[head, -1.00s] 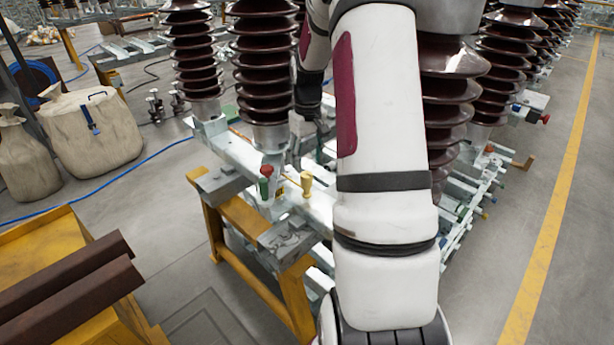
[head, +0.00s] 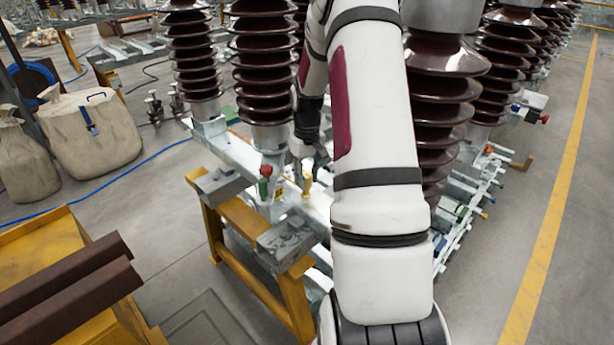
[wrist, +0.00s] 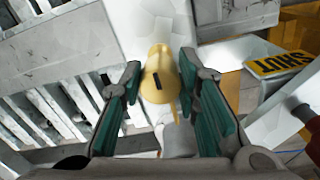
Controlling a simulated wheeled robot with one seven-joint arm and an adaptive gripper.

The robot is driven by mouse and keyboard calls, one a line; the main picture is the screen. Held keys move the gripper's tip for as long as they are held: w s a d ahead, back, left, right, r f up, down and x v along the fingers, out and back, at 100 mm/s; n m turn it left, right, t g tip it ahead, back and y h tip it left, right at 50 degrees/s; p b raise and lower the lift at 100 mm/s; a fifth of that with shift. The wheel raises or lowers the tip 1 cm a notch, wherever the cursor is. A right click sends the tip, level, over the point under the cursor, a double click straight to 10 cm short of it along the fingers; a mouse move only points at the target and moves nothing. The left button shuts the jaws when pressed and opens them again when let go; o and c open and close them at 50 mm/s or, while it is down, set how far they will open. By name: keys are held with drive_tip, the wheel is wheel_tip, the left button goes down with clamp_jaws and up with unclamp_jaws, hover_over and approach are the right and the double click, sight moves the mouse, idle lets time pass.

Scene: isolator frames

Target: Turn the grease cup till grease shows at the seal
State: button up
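The yellow grease cup (head: 307,184) stands on the pale metal beam at the foot of the brown insulator column. In the wrist view the cup (wrist: 158,78) has a rounded body with a dark slot on its face. My gripper (wrist: 160,72) is open, with one green-padded finger on each side of the cup and gaps visible between pads and cup. In the head view my gripper (head: 301,165) is just behind and above the cup, partly hidden by my arm. The seal cannot be made out, and no grease is visible.
A red-topped green fitting (head: 265,178) stands left of the cup; its red part (wrist: 305,112) shows at the wrist view's right edge. A yellow "SHUT" plate (wrist: 280,65) is nearby. Brown ribbed insulators (head: 263,60) rise behind. Yellow trestle legs (head: 250,262) support the frame.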

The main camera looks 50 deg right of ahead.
drive_tip(key=shift+m, duration=0.4)
drive_tip(key=m+b, duration=0.1)
drive_tip(key=m, duration=0.3)
drive_tip(key=shift+w+a+m, duration=0.1)
drive_tip(key=shift+w+m, duration=0.05)
drive_tip(key=shift+m, duration=0.15)
drive_tip(key=m+b, duration=0.1)
drive_tip(key=m, duration=0.3)
drive_tip(key=shift+m, duration=0.3)
drive_tip(key=m, duration=0.5)
drive_tip(key=shift+w, duration=0.15)
drive_tip(key=shift+m, duration=2.4)
drive_tip(key=o, duration=1.2)
drive_tip(key=shift+c, duration=0.2)
drive_tip(key=shift+r, duration=0.15)
